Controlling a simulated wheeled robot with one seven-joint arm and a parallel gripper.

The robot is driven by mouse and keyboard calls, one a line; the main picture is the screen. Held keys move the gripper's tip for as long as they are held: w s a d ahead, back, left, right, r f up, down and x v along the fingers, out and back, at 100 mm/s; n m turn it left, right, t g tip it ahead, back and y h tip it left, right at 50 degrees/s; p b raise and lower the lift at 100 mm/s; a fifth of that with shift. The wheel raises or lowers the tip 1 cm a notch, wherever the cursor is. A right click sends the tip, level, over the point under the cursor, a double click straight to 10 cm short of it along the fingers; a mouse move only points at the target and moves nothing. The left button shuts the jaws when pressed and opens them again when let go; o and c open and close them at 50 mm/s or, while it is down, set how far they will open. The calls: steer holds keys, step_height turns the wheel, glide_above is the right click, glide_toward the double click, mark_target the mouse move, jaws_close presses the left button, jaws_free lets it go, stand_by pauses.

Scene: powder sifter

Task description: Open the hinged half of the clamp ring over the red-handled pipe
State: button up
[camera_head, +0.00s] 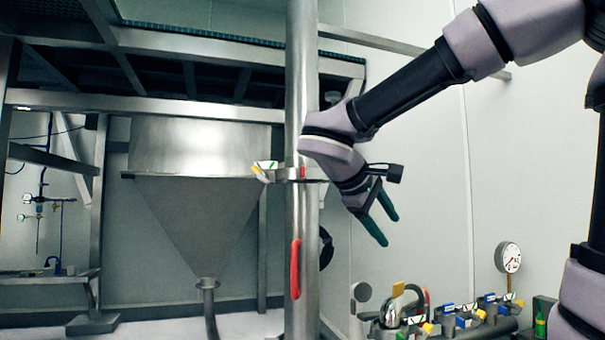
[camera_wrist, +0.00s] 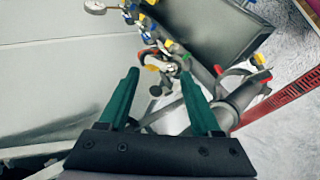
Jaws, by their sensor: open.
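A steel vertical pipe (camera_head: 301,222) with a red handle (camera_head: 295,268) stands near the middle of the head view. A clamp ring (camera_head: 291,176) sits at the pipe above the handle. A yellow tip sticks out at its left, with a small red part near the pipe. Whether its hinged half is open is hard to tell. My gripper (camera_head: 390,230) is open and empty, right of the pipe and a little lower than the ring, apart from both. Its green fingers point down and right.
A steel hopper (camera_head: 200,215) hangs under a metal frame at the left. At the lower right are several valves with coloured tags (camera_head: 465,315) and a pressure gauge (camera_head: 508,257). The wrist view shows a red slotted strip (camera_wrist: 285,92) at the right. Wall space right of my gripper is free.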

steer(key=w+a+r+n+t+h, duration=0.25)
steer(key=a+r+t, duration=0.2)
steer(key=a, duration=0.45)
steer(key=n+t+y, duration=0.1)
steer(key=n+t, duration=0.1)
steer(key=t, duration=0.3)
glide_toward(302, 178)
steer(key=x, duration=0.3)
steer(key=r+x, duration=0.1)
steer(key=x, duration=0.5)
steer(key=shift+w+d+r, duration=0.2)
steer(key=shift+w+d, duration=0.05)
steer(key=shift+w, duration=0.1)
jaws_close()
steer(key=shift+r, duration=0.2)
